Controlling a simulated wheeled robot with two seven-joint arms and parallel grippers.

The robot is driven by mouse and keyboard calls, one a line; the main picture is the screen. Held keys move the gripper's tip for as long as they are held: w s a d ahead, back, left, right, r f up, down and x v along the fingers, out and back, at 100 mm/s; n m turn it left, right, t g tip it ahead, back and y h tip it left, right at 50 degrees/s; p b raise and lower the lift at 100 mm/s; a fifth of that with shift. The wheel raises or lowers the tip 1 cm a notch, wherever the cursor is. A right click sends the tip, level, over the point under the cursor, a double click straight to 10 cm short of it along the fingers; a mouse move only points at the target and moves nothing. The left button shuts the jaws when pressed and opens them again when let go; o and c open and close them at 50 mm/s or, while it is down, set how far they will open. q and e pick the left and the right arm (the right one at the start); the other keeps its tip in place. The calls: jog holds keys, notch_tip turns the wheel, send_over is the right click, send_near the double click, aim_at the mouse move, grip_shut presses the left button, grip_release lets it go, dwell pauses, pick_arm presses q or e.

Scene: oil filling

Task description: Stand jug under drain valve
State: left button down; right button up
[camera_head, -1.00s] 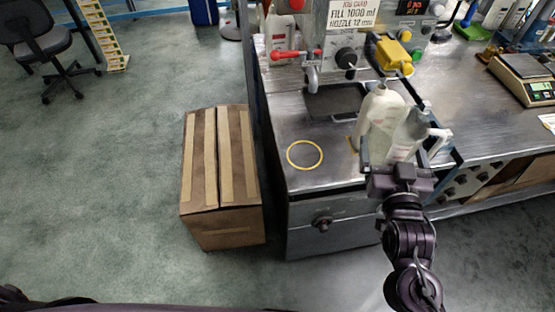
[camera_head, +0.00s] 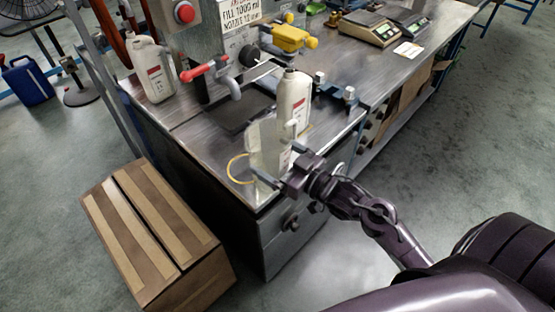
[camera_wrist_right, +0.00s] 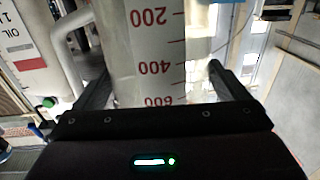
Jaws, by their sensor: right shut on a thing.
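A translucent measuring jug (camera_head: 266,150) with red volume marks stands upright or nearly so at the bench's front left, beside the yellow ring (camera_head: 240,168). My right gripper (camera_head: 282,182) is shut on it; the jug (camera_wrist_right: 150,50) fills the middle of the right wrist view between the fingers. I cannot tell whether the jug touches the bench. The drain valve, with a red handle (camera_head: 205,68) and grey down-turned spout (camera_head: 232,86), is behind and left of the jug, over a dark recessed tray (camera_head: 254,108). My left gripper is not in view.
A white oil bottle (camera_head: 293,100) stands close behind the jug, on its right. Another white jug (camera_head: 153,70) stands at the bench's back left. A yellow tool (camera_head: 287,37) and scales (camera_head: 368,28) lie farther back. A cardboard box (camera_head: 155,235) sits on the floor left.

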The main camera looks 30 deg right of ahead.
jog(key=shift+w+a+f+b, duration=0.15)
jog(key=shift+w+f+b, duration=0.2)
jog(key=shift+f+b, duration=0.2)
jog(key=shift+w+a+f+b, duration=0.15)
jog(key=shift+w+f+b, duration=0.15)
jog(key=shift+f+b, duration=0.2)
jog(key=shift+w+a+f+b, duration=0.2)
jog(key=shift+w+f+b, duration=0.5)
jog(key=shift+b, duration=0.25)
jog(key=shift+w+a+r, duration=0.1)
jog(key=shift+w+a, duration=0.05)
jog(key=shift+w, duration=0.05)
pick_arm(q)
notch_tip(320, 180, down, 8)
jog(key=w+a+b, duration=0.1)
jog(key=b, duration=0.2)
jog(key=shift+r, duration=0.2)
pick_arm(e)
jog(key=x, duration=0.6)
jog(key=shift+w, duration=0.45)
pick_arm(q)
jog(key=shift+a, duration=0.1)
pick_arm(e)
jog(key=o, duration=0.7)
jog(key=shift+s+f, duration=0.1)
jog(key=shift+f, duration=0.1)
